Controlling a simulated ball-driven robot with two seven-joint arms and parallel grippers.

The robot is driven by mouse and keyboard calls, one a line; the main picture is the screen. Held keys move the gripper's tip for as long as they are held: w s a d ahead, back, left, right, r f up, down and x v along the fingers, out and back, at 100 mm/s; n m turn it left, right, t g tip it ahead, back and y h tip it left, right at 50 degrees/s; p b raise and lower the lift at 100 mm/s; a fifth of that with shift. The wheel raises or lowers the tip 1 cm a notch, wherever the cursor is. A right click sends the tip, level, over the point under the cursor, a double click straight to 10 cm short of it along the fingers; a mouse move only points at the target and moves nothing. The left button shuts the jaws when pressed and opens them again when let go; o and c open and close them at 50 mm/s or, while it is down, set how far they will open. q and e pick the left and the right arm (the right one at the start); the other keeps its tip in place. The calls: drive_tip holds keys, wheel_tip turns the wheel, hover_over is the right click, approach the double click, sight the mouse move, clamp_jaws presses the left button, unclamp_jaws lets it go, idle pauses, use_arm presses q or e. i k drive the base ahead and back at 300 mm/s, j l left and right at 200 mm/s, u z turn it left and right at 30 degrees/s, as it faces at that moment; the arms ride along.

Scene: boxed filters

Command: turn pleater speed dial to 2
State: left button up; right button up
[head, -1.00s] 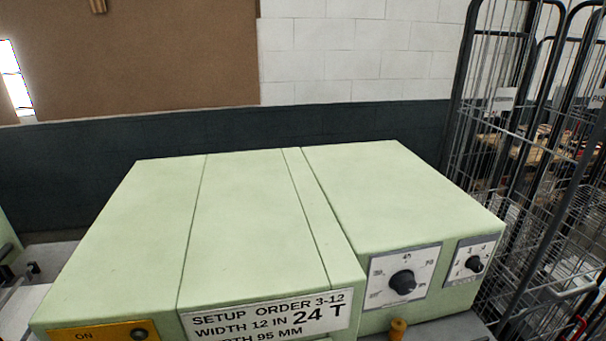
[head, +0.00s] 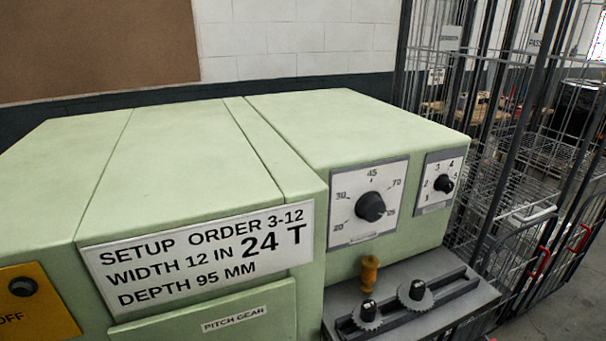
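The pale green pleater machine (head: 190,160) fills the middle of the head view. On its front right is a small dial plate (head: 433,201) with a black knob (head: 443,184) and numbers from 1 to 5 around it. The knob's pointer is too small to read with certainty. To its left is a larger dial (head: 370,207) marked 20, 30, 45, 70 and a last number near 95; its pointer appears turned to the lower right. Neither gripper shows.
A setup sign (head: 200,255) reads order 3-12, width 12 in, 24 T, depth 95 mm. Wire cage trolleys (head: 500,150) stand close on the right.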

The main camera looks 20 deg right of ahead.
sight(442, 183)
drive_tip(key=l+z, duration=0.15)
drive_tip(key=z, duration=1.2)
drive_tip(key=i+l+z, duration=0.1)
drive_tip(key=l+z, duration=0.25)
drive_tip(key=i+l+z, duration=0.15)
drive_tip(key=l+z, duration=0.25)
